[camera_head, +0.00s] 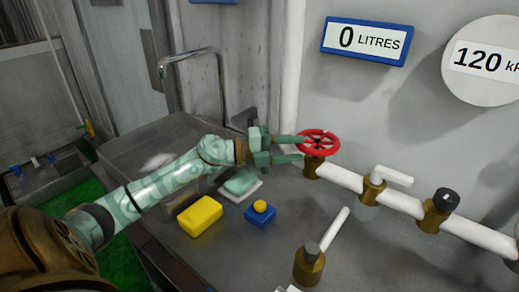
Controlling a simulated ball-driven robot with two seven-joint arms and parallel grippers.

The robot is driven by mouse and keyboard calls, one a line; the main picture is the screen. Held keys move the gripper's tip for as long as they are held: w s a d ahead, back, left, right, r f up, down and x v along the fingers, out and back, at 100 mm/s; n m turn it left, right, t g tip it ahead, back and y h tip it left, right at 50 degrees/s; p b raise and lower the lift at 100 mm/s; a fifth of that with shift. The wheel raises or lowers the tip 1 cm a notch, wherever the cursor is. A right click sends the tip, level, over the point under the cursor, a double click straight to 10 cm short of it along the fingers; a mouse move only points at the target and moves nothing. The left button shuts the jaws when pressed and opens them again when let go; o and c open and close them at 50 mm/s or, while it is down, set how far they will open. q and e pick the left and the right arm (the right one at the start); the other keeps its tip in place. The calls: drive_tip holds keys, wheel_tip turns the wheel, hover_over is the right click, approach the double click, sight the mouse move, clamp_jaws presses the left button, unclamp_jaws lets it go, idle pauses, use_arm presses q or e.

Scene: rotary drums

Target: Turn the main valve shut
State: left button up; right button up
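The main valve appears to be the red handwheel (318,142) on a brass body (313,167) at the left end of a white pipe (338,176). My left gripper (291,149) reaches in from the left. Its two fingers are spread apart, with their tips at the left edge of the red wheel. The upper fingertip is very close to the rim; I cannot tell whether it touches. Nothing shows between the fingers. My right gripper is not in view.
A white-handled valve (393,175) and a black-knobbed valve (446,199) sit farther along the pipe. Another white lever valve (310,262) stands in front. A yellow block (200,216), a blue box with yellow button (260,217) and a sink (150,139) are near my arm. Displays read 0 LITRES (365,40) and 120 (480,58).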

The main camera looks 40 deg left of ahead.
use_arm(q)
drive_tip(key=p+v, duration=0.1)
drive_tip(key=v, duration=0.9)
drive_tip(key=shift+s+a+f, duration=0.1)
drive_tip(key=shift+s, duration=0.15)
